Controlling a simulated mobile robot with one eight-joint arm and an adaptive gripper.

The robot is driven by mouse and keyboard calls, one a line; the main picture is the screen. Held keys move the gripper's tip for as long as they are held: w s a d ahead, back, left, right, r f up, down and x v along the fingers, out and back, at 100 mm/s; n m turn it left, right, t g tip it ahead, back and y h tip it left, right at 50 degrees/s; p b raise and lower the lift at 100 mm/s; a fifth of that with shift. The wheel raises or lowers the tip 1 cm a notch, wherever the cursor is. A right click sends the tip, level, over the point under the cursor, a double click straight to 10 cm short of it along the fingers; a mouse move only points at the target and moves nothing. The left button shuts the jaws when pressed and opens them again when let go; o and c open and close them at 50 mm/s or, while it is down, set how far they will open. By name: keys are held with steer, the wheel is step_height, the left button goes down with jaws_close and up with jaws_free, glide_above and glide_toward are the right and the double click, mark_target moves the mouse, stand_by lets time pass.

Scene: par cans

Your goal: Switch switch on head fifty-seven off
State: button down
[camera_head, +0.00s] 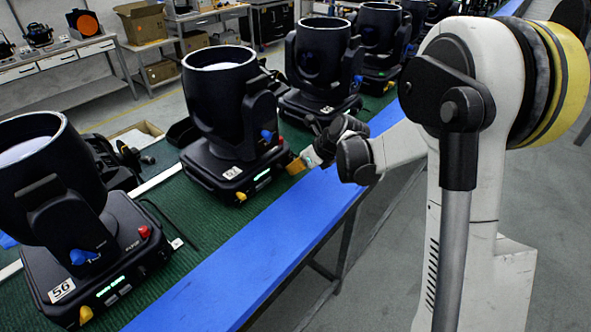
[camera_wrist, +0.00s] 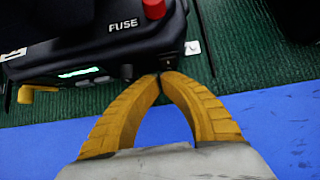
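The moving head in the middle of the row (camera_head: 222,110) has a black base with a small number tag (camera_head: 231,172), too small to read surely. Its base also shows in the wrist view (camera_wrist: 90,45), with a lit green display (camera_wrist: 79,72), a red cap (camera_wrist: 154,9) beside the word FUSE and a yellow tab (camera_wrist: 38,92) at the left. My gripper (camera_wrist: 160,76) has its yellow fingertips together at the lower right corner of this base. It also shows in the head view (camera_head: 293,166). Nothing shows between the tips. I cannot make out the switch or its position.
A head tagged 56 (camera_head: 62,290) stands at the near left, and another (camera_head: 322,65) stands beyond the middle one. They sit on a green mat (camera_head: 180,220) with a blue bench edge (camera_head: 275,237). A loose cable lies on the mat. The floor at right is clear.

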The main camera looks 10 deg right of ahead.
steer(key=shift+w+a+f+t+b, duration=0.1)
steer(key=shift+w+f+t+b, duration=0.1)
steer(key=shift+f+t+b, duration=0.15)
steer(key=shift+r, duration=0.15)
steer(key=shift+r+p, duration=0.65)
steer(key=shift+r, duration=0.15)
